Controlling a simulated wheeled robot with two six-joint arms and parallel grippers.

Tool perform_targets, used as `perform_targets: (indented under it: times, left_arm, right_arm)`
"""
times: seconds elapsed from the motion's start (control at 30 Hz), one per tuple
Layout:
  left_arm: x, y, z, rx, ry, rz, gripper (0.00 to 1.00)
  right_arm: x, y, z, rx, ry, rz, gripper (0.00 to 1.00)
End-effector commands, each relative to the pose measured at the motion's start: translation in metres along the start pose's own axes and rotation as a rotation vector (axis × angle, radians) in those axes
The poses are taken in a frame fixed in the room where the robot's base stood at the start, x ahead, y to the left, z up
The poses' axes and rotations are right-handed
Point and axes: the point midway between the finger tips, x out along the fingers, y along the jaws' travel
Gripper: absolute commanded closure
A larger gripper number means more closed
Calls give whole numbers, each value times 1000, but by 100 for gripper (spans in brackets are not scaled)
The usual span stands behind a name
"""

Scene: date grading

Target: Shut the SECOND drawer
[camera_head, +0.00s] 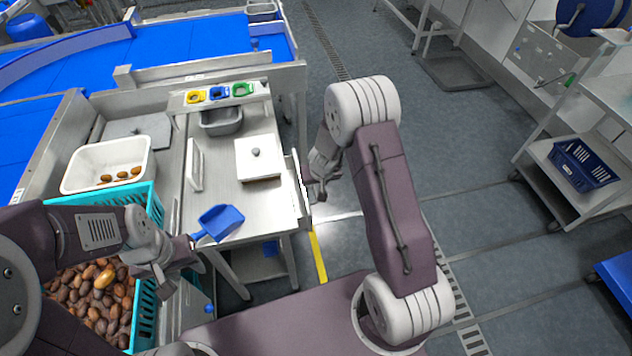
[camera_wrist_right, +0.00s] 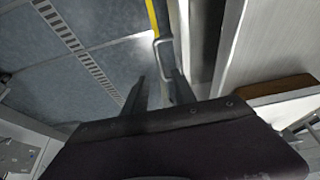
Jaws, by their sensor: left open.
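A narrow upright metal panel (camera_head: 296,182), apparently a drawer front, stands at the right side of the steel worktable (camera_head: 262,214). How far it is out, and which drawer it is, I cannot tell. My right gripper (camera_head: 318,190) is just right of this panel. In the right wrist view its dark fingers (camera_wrist_right: 160,92) are apart, with floor and a thin metal edge showing between them; contact is unclear. A pale wall with a brown thing (camera_wrist_right: 275,87) beside it lies to the right there. My left gripper (camera_head: 182,266) is open, near the teal crate's edge.
A blue scoop (camera_head: 219,221) and a white board (camera_head: 257,158) lie on the worktable. The teal crate (camera_head: 146,306) holds many dates. A white tub (camera_head: 74,177) holds a few. A grey bin (camera_head: 221,121) stands behind.

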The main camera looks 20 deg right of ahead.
Motion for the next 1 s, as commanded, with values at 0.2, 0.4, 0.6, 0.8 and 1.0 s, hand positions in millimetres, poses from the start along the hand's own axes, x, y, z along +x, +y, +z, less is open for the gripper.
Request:
perform_targets:
  times: [0.2,0.4,0.6,0.8,1.0]
  left_arm:
    - [-1,0,0,0,0,0,58]
    - [-5,0,0,0,0,0,58]
    - [-28,0,-3,0,0,0,58]
    - [-43,1,-4,0,0,0,58]
    - [-45,1,-5,0,0,0,58]
  right_arm:
    - [-3,0,1,0,-1,0,68]
    - [-6,3,0,83,-18,-20,100]
    - [-34,27,12,739,-217,-119,100]
    - [-70,54,39,1380,-493,-62,100]
    - [-84,64,52,1602,-600,6,100]
